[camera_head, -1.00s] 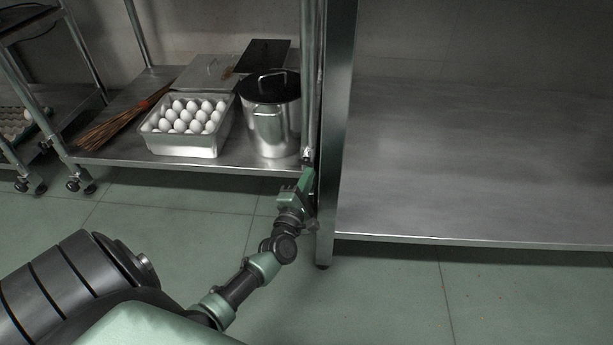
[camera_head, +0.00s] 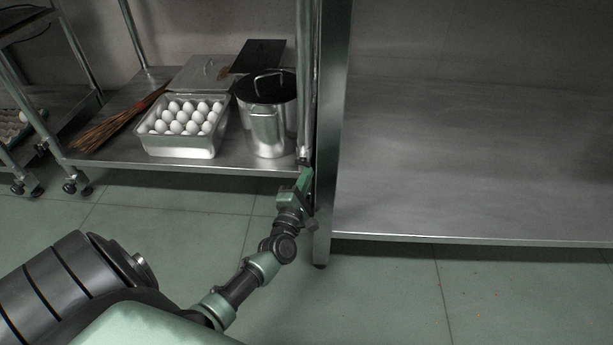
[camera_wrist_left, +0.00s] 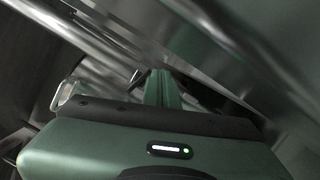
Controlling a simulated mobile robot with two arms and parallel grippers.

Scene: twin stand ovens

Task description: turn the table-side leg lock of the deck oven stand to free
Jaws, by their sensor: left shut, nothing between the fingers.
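My left gripper (camera_head: 304,178) is at the right front leg (camera_head: 307,90) of the rack that holds the eggs, in the narrow gap beside the steel table's leg (camera_head: 325,200). Its fingers are shut with nothing between them and point up toward the lower end of the rack leg. A small dark fitting (camera_head: 304,158) sits on that leg just above the fingertips. In the left wrist view the shut green fingers (camera_wrist_left: 161,88) point at blurred metal tubes (camera_wrist_left: 105,45). I cannot make out the leg lock or its setting. My right gripper is not in view.
The rack's lower shelf (camera_head: 110,152) carries a tray of eggs (camera_head: 180,145), a lidded steel pot (camera_head: 267,120), a straw broom (camera_head: 120,122) and flat lidded pans. The steel table's lower shelf (camera_head: 480,170) on the right is bare.

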